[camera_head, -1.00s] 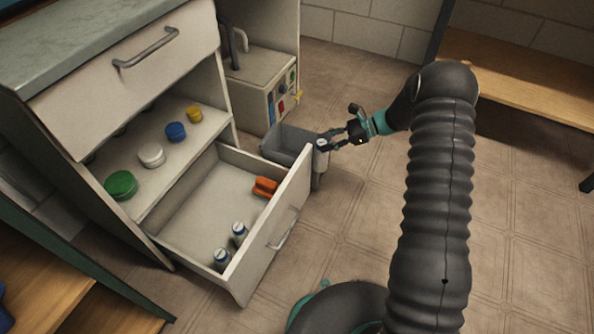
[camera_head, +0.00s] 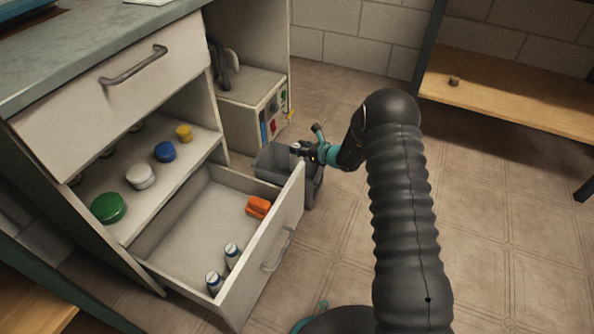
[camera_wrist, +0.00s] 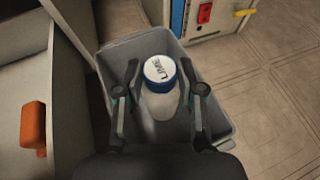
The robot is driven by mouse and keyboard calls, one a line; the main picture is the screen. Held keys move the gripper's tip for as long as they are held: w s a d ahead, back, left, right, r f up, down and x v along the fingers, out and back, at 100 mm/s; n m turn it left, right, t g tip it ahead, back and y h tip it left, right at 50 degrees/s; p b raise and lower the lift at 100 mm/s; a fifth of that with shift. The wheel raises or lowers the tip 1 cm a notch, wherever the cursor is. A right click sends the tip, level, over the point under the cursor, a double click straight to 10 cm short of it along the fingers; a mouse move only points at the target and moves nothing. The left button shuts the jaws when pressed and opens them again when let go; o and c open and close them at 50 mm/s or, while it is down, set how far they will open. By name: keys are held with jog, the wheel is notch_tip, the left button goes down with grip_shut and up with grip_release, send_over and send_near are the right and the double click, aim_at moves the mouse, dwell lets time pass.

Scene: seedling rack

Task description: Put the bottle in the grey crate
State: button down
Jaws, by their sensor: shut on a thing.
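My gripper (camera_head: 305,151) is shut on a bottle and holds it over the grey crate (camera_head: 312,196). In the wrist view the bottle (camera_wrist: 160,100) is pale with a blue-rimmed white cap marked "LIME". It is upright between the two fingers (camera_wrist: 160,92). The grey crate (camera_wrist: 118,50) surrounds it in that view, with its rim on all visible sides. How far the bottle's base is above the crate floor cannot be told. In the head view the bottle is mostly hidden by my gripper.
An open drawer (camera_head: 188,235) stands left of the crate, with an orange object (camera_head: 258,207) and two more bottles (camera_head: 232,255) inside. A cabinet unit (camera_head: 250,110) with coloured switches stands behind the crate. The floor to the right (camera_head: 480,200) is clear.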

notch_tip(320, 180, down, 6)
jog(key=shift+f+b, duration=0.25)
jog(key=shift+b, duration=0.1)
jog(key=shift+f+b, duration=0.6)
jog(key=shift+b, duration=0.15)
jog(key=c, duration=0.7)
grip_release()
jog(key=shift+r+p, duration=0.3)
jog(key=shift+p, duration=0.15)
jog(key=v, duration=0.4)
jog(key=p+v, duration=0.1)
jog(key=v, duration=0.7)
jog(key=shift+r+p, duration=0.35)
jog(key=shift+r, duration=0.05)
